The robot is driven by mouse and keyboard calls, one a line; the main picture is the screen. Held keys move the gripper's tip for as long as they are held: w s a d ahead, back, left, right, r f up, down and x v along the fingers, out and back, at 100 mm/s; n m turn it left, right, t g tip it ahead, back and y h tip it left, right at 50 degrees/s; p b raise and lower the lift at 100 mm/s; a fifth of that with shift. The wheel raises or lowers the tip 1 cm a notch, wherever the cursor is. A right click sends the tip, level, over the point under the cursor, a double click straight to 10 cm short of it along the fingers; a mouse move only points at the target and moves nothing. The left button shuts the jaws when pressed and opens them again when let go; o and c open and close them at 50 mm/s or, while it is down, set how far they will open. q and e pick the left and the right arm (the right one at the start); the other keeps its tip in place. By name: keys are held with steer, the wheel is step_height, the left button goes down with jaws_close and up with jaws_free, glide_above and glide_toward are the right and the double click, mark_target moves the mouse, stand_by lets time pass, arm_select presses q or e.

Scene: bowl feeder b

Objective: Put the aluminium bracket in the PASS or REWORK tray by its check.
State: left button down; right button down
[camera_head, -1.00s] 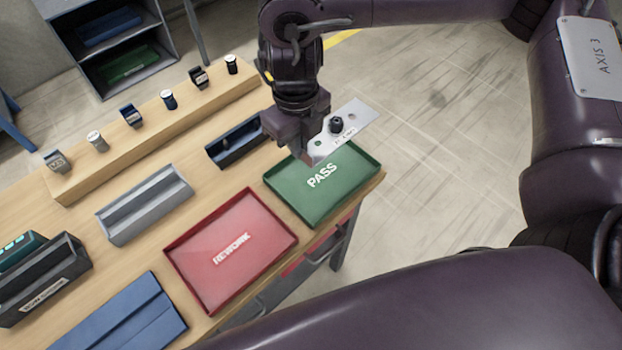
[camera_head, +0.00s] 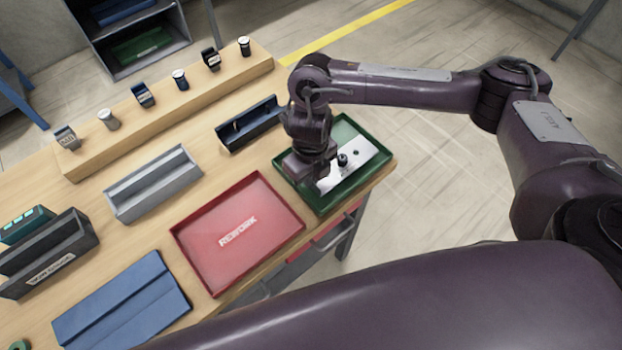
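The aluminium bracket (camera_head: 366,152) is a flat silver plate with a dark knob-like part and a small hole. It is low over or in the green PASS tray (camera_head: 384,169), inside its rim as seen from above; whether it touches the floor I cannot tell. My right gripper (camera_head: 320,182) is at the bracket's left end, over the tray's left side, and appears shut on it; the fingertips are mostly hidden. The red REWORK tray (camera_head: 262,262) lies to the left and nearer, and is empty. My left gripper is out of view.
A grey channel-shaped holder (camera_head: 155,186), a dark narrow bin (camera_head: 250,126) and a blue folded block (camera_head: 122,305) stand on the wooden table. Several small gauges line a raised wooden ledge (camera_head: 165,120). A dark stand (camera_head: 45,262) is at the left. Floor is clear right of the table.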

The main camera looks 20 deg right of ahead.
steer(key=shift+f, duration=0.6)
steer(key=shift+s+f+b, duration=0.1)
steer(key=shift+f+b, duration=0.45)
steer(key=shift+b, duration=0.05)
steer(key=c, duration=1.9)
jaws_free()
steer(key=shift+c, duration=0.2)
steer(key=shift+r+p, duration=0.35)
steer(key=shift+p, duration=0.05)
step_height(320, 180, up, 11)
steer(key=shift+f+p, duration=0.1)
steer(key=shift+p, duration=0.5)
steer(key=shift+r, duration=0.85)
